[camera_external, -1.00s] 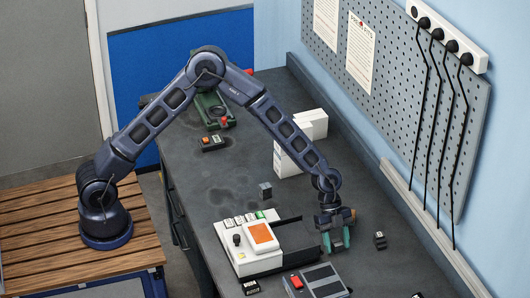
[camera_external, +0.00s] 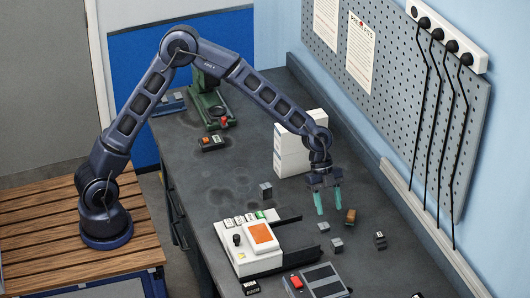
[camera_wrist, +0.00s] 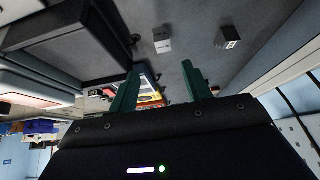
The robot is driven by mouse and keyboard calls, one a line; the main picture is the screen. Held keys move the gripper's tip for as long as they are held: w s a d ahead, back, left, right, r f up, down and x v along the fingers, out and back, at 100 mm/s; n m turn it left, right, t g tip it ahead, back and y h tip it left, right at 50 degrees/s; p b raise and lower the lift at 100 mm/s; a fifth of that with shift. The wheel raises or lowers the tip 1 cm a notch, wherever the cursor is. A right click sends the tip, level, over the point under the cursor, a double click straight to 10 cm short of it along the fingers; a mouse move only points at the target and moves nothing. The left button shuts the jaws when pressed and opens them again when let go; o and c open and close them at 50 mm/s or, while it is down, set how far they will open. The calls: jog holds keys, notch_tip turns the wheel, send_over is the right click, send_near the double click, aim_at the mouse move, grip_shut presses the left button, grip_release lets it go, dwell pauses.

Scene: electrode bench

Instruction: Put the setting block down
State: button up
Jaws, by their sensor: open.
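Several small blocks lie on the dark bench, and I cannot tell for sure which is the setting block. A grey block (camera_external: 337,244) rests on the bench right of the white unit, just below my gripper. My gripper (camera_external: 329,208) is above the bench with its two teal fingers apart and nothing between them. In the wrist view, a pale grey block (camera_wrist: 162,40) lies beyond the spread fingertips (camera_wrist: 162,68). A dark block with a light face (camera_wrist: 228,37) lies to its right.
White boxes (camera_external: 291,150) stand behind. A grey device (camera_external: 318,282) sits in front.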

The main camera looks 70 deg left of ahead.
jog(key=s+a+r+n+t+y, duration=0.2)
jog(key=s+a+r+n+y, duration=0.45)
jog(key=s+a+r, duration=1.3)
jog(key=s+a+n+t, duration=0.1)
jog(key=s+a+n, duration=0.4)
jog(key=s, duration=0.7)
jog(key=s+a+n+t, duration=0.1)
jog(key=s+a+n, duration=0.5)
jog(key=s, duration=0.6)
jog(key=shift+s+a+r, duration=0.15)
jog(key=shift+s+r, duration=0.1)
jog(key=shift+s, duration=0.15)
jog(key=shift+o, duration=0.9)
jog(key=shift+w, duration=0.1)
